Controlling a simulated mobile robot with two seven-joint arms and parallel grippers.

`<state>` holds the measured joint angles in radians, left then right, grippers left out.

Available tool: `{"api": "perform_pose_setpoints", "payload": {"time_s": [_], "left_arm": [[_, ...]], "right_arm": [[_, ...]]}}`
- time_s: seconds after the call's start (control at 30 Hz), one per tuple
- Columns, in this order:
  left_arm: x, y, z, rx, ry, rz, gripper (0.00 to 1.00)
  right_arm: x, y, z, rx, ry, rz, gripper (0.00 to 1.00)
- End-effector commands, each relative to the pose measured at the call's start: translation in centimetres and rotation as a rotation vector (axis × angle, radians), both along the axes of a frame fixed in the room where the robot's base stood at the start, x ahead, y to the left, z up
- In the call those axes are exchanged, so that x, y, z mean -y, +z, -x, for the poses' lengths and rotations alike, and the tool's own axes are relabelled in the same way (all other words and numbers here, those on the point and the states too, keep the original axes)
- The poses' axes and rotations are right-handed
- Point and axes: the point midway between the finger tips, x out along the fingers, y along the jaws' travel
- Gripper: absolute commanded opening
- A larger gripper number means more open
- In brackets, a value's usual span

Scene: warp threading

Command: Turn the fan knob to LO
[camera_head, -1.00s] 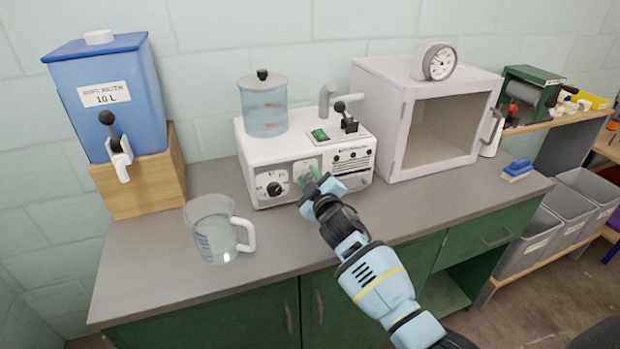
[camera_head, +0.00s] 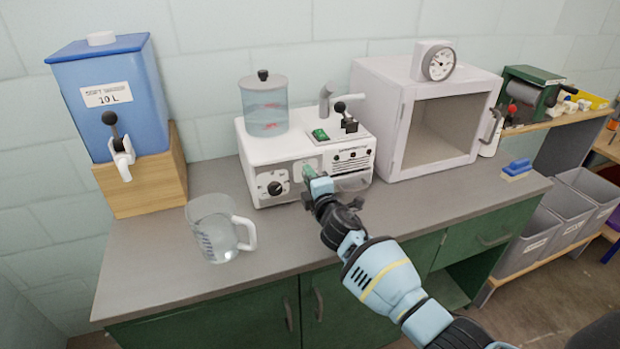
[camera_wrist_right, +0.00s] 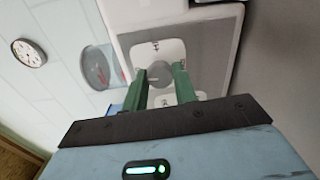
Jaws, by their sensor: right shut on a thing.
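The white machine (camera_head: 255,146) stands on the counter with a clear lidded tank on top. Its front has a left dial with a black knob (camera_head: 276,188) and a second dial behind my right gripper (camera_head: 309,172). In the right wrist view the green fingers of that gripper (camera_wrist_right: 162,84) are shut on a grey knob (camera_wrist_right: 159,72) in front of a white dial plate (camera_wrist_right: 150,50). The small dial lettering is too blurred to read surely, and the knob's pointer cannot be made out. My left gripper is not in view.
A clear jug (camera_head: 214,230) stands on the counter (camera_head: 170,270) to the left. A blue water tank (camera_head: 110,95) on a wooden block is behind it. A white cabinet (camera_head: 385,120) with a gauge stands right of the machine. A blue brush (camera_head: 517,170) lies farther right.

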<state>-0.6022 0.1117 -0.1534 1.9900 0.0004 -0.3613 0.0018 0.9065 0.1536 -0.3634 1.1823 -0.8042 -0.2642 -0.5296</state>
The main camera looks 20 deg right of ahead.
Motion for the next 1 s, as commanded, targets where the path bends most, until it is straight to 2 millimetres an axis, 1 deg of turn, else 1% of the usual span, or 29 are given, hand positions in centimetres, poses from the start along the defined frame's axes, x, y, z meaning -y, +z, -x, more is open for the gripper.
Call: {"api": "perform_pose_setpoints", "payload": {"time_s": [0.1,0.3,0.83,0.87,1.0], "left_arm": [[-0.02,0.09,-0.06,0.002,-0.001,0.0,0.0],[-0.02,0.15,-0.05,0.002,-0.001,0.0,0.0],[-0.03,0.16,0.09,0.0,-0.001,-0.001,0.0],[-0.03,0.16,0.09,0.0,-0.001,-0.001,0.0],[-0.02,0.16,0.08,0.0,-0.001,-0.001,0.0]], "right_arm": [[0.09,-0.02,0.0,0.001,-0.001,0.061,0.05],[0.06,-0.06,0.0,0.003,-0.001,0.12,0.05],[0.07,-0.08,0.0,0.004,-0.001,0.144,0.05],[0.07,-0.08,0.0,0.004,-0.001,0.144,0.29],[0.05,-0.07,0.0,0.004,-0.001,0.143,0.47]]}}
